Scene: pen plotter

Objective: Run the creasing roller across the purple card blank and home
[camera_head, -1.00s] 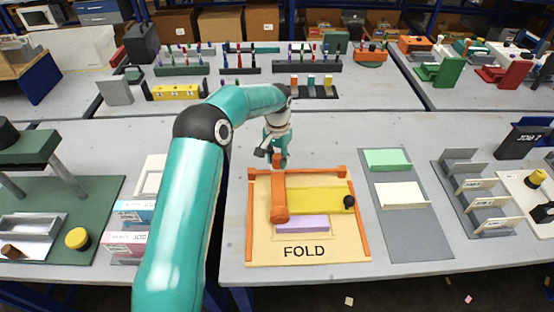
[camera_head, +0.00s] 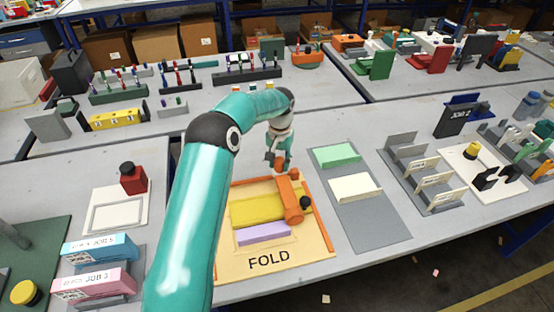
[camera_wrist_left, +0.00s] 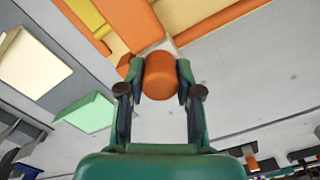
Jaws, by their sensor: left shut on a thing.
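The creasing roller (camera_head: 290,200) is an orange bar lying across the right part of the FOLD board (camera_head: 230,270), near a black knob (camera_head: 305,203). My left gripper (camera_head: 279,160) is at the far end of the bar, shut on its orange handle. The left wrist view shows this rounded handle (camera_wrist_left: 160,76) between the two fingers. The purple card blank (camera_head: 263,233) lies on the board in front of the yellow plate (camera_head: 257,207), to the left of the roller. My right gripper is not in view.
A grey mat (camera_head: 372,227) with a green card (camera_head: 337,155) and a cream card (camera_head: 355,187) lies right of the board. Grey upright dividers (camera_head: 415,175) stand farther right. Pink and blue JOB boxes are at the left.

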